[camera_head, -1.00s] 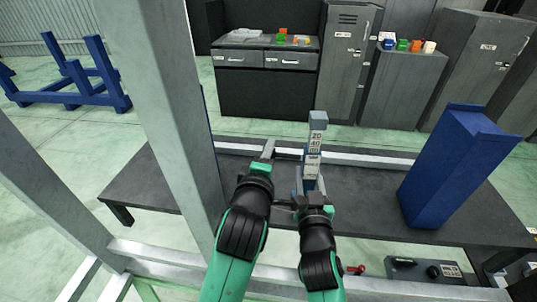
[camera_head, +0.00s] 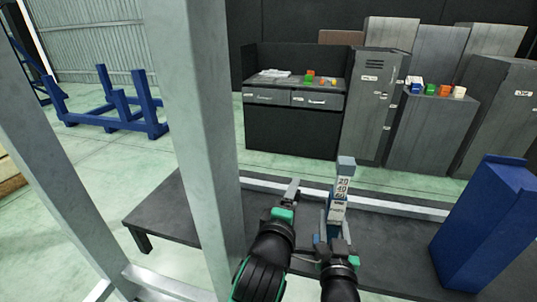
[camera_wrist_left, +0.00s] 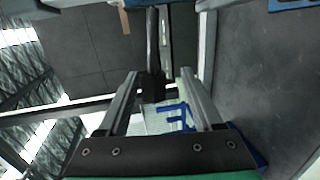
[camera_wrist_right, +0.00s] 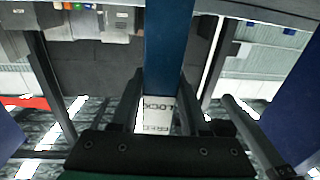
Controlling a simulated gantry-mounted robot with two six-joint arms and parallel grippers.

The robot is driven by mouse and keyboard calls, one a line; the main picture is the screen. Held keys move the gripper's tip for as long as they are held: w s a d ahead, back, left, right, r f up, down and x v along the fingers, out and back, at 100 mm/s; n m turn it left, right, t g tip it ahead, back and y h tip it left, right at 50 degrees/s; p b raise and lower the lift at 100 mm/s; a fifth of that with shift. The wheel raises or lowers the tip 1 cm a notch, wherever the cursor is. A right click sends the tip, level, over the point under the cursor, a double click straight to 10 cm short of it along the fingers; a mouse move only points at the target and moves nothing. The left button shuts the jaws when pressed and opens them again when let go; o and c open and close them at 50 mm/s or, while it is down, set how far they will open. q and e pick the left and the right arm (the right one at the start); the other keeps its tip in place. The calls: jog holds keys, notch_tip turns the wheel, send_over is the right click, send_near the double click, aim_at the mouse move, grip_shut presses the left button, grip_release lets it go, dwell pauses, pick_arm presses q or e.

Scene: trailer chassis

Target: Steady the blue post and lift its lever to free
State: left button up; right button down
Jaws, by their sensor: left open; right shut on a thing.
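The blue post (camera_head: 338,212) stands upright at the dark platform's far edge, with a grey top and white number labels. My right gripper (camera_head: 336,243) is shut on the post low down. In the right wrist view the blue post (camera_wrist_right: 168,45) runs between the fingers, above a white label with LOCK and FREE lettering (camera_wrist_right: 158,115). My left gripper (camera_head: 291,192) is open, just left of the post. In the left wrist view a dark bar, perhaps the lever (camera_wrist_left: 153,40), reaches toward the space between the open fingers; contact cannot be told.
A thick grey frame upright (camera_head: 205,120) stands close on the left of my left arm. A tall blue block (camera_head: 487,225) stands right of the post on the platform (camera_head: 160,215). Cabinets, a workbench (camera_head: 292,130) and a blue rack (camera_head: 115,108) are farther back.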

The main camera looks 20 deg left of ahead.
pick_arm(q)
notch_tip(320, 180, down, 6)
jog(key=d+n+t+h, duration=0.1)
jog(key=d+n, duration=0.1)
jog(key=n, duration=0.6)
jog(key=s+a, duration=0.1)
jog(key=s, duration=1.1)
jog(key=s+a+r+m+t+h, duration=0.1)
jog(key=s+r+m+t+h, duration=0.1)
jog(key=r+m, duration=0.5)
jog(key=s+a+r+m+t+h, duration=0.1)
jog(key=s+r+m+t+h, duration=0.1)
jog(key=r+m, duration=0.6)
jog(key=s+a+r+m+t+h, duration=0.2)
jog(key=r+m, duration=0.6)
jog(key=r, duration=1)
jog(key=s+t, duration=0.1)
jog(key=s, duration=0.1)
jog(key=shift+s+r, duration=0.25)
jog(key=shift+s, duration=0.05)
jog(key=shift+a+f, duration=0.1)
